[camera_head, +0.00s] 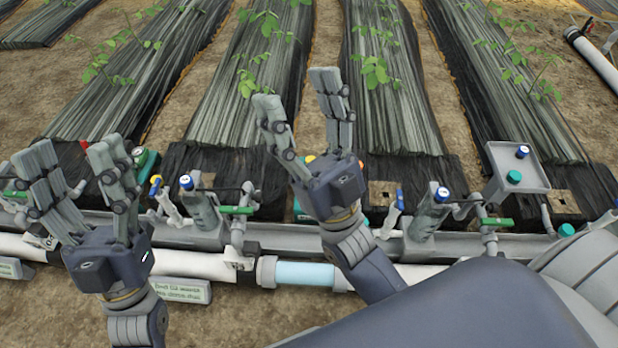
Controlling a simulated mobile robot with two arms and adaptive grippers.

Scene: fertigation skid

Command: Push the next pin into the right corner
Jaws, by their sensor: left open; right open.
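My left gripper (72,156) is open and empty at the left, its fingers pointing up in front of the pipework. My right gripper (299,93) is open and empty near the middle, raised in front of the film-covered beds. Dark plastic film (245,105) covers the beds and ends in darker flaps behind the pipework. Tan square patches show on the film ends, one right of my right gripper (381,194) and one farther right (563,202). I cannot make out a pin for certain. The film corners behind my grippers are partly hidden.
A grey rail (290,238) and white pipe (195,264) with a light-blue section (305,274) cross the front. A small grey tray (535,178) holds capped items at the right.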

